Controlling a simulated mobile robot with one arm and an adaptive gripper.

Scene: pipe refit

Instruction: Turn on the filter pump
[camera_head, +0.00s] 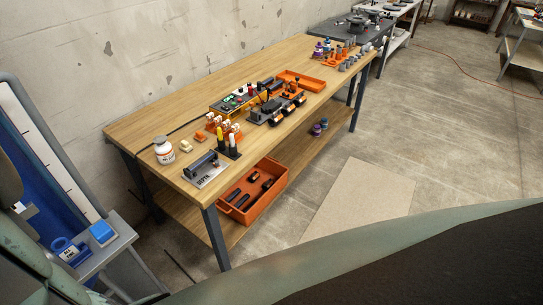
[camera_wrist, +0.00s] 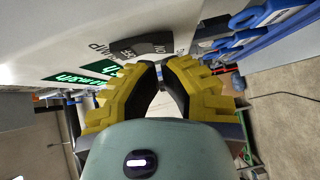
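In the wrist view a pale panel (camera_wrist: 55,25) fills the upper left, with its lettering upside down. It bears a dark pump switch (camera_wrist: 150,47), with PUMP, OFF and ON lettering beside it. Which position the switch is in cannot be told for sure. My gripper (camera_wrist: 161,66) has yellow fingers with dark pads. Its tips are close together just below the switch in the picture, with nothing seen between them. Whether they touch the switch cannot be told. In the head view the switch and my gripper are not seen.
Green-lit displays (camera_wrist: 75,76) sit on the panel. Blue-handled items (camera_wrist: 265,15) are close at the right. In the head view a wooden workbench (camera_head: 140,128) holds small parts, with an orange crate (camera_head: 275,178) on its lower shelf. A small grey stand (camera_head: 110,255) is at lower left.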

